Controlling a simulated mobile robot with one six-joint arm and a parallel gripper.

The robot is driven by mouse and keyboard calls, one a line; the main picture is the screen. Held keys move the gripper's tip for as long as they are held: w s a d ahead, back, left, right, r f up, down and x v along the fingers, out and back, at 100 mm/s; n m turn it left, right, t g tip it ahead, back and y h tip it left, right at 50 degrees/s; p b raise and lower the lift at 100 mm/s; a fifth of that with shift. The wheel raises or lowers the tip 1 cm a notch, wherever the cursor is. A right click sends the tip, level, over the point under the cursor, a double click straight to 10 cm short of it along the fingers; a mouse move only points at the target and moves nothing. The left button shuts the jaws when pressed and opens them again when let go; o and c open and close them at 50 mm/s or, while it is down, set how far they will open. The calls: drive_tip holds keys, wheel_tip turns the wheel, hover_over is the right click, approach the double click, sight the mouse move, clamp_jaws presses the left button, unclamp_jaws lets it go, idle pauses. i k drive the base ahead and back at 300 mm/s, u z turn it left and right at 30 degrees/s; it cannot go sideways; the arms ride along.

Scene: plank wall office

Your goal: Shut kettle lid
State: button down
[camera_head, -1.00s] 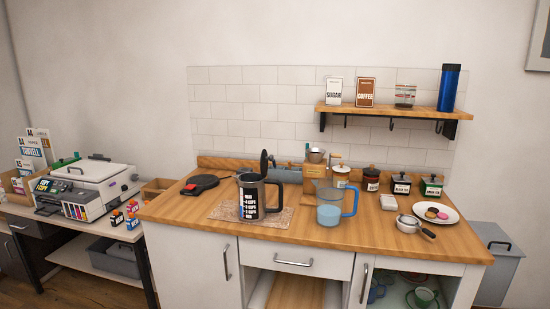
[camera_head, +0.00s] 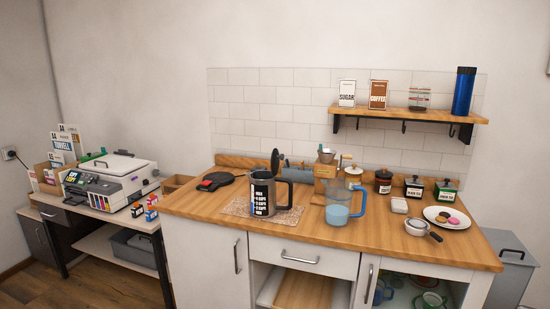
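The kettle (camera_head: 263,194) is a dark grey jug with white markings on its front and a black handle on its right side. It stands upright on a speckled mat (camera_head: 236,208) on the wooden counter. Its black lid (camera_head: 275,161) is open and stands up nearly vertical above the rim. The black round kettle base (camera_head: 216,181) lies on the counter to the left, behind the kettle, with nothing on it. My gripper is not in view.
A clear blue-handled jug (camera_head: 338,207) with pale blue liquid stands right of the kettle on the counter (camera_head: 400,245). Farther right are a metal strainer (camera_head: 417,226), a plate (camera_head: 441,210) of biscuits and several jars. A shelf (camera_head: 400,114) hangs above. A printer (camera_head: 107,180) stands left.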

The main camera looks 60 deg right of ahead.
sight(276, 157)
drive_tip(key=u, duration=0.25)
drive_tip(key=k, duration=0.2)
drive_tip(key=z, duration=2.05)
drive_tip(key=i, duration=0.15)
drive_tip(key=u, duration=1.05)
